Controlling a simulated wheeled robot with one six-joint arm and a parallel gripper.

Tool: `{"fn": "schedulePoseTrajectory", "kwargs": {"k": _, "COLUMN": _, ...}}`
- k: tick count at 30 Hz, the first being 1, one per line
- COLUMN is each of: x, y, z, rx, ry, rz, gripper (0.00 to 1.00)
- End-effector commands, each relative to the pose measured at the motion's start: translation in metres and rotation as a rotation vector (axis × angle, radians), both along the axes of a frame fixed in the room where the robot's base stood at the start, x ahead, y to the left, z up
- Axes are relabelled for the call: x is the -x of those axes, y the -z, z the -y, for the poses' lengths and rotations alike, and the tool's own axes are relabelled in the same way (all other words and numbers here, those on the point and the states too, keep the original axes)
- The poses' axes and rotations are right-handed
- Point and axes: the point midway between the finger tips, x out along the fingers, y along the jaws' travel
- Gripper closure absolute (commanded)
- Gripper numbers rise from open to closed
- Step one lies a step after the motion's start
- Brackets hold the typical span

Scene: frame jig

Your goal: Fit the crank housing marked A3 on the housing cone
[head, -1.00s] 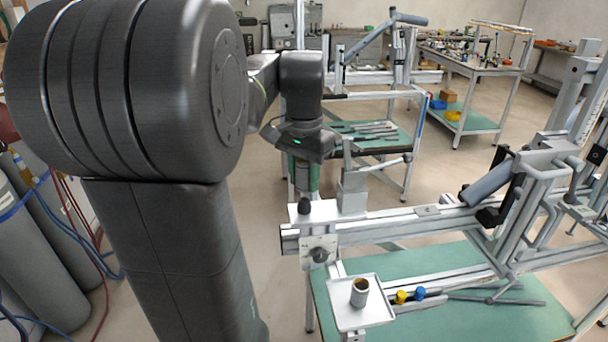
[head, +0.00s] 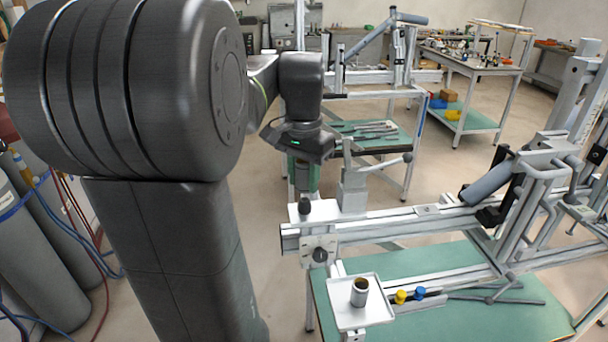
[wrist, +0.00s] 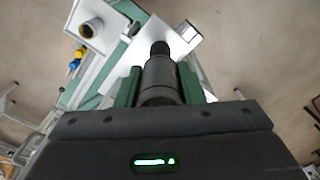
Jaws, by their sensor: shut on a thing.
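My gripper (head: 304,180) points down over the left end of the frame jig. In the wrist view its two green fingers (wrist: 160,76) are shut on a dark grey cylindrical housing (wrist: 160,84). No A3 marking is readable on it. The black housing cone (head: 304,206) stands upright on a pale plate at the rail's left end, just below the fingertips. In the wrist view the cone (wrist: 160,48) shows just beyond the housing's end, roughly in line with it. I cannot tell whether housing and cone touch; in the head view the fingers hide most of the housing.
A small tray (head: 345,320) below holds another metal tube (head: 360,292). Yellow (head: 400,296) and blue (head: 420,292) parts sit beside it. A metal post with a lever (head: 352,190) stands close to the right of my gripper. Gas cylinders (head: 50,250) stand at the left.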

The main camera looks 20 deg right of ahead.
Motion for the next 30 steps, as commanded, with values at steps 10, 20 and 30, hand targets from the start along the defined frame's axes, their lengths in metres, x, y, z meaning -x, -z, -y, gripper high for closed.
{"fn": "schedulePoseTrajectory", "kwargs": {"k": 10, "x": 0.0001, "y": -0.0001, "z": -0.0004, "rx": 0.001, "ry": 0.000, "rz": 0.001, "gripper": 0.91}}
{"fn": "schedulePoseTrajectory", "kwargs": {"k": 20, "x": 0.0002, "y": 0.0012, "z": -0.0003, "rx": 0.000, "ry": 0.000, "rz": 0.000, "gripper": 0.91}}
{"fn": "schedulePoseTrajectory", "kwargs": {"k": 30, "x": 0.0002, "y": 0.0081, "z": -0.0003, "rx": 0.000, "ry": 0.000, "rz": 0.000, "gripper": 0.91}}
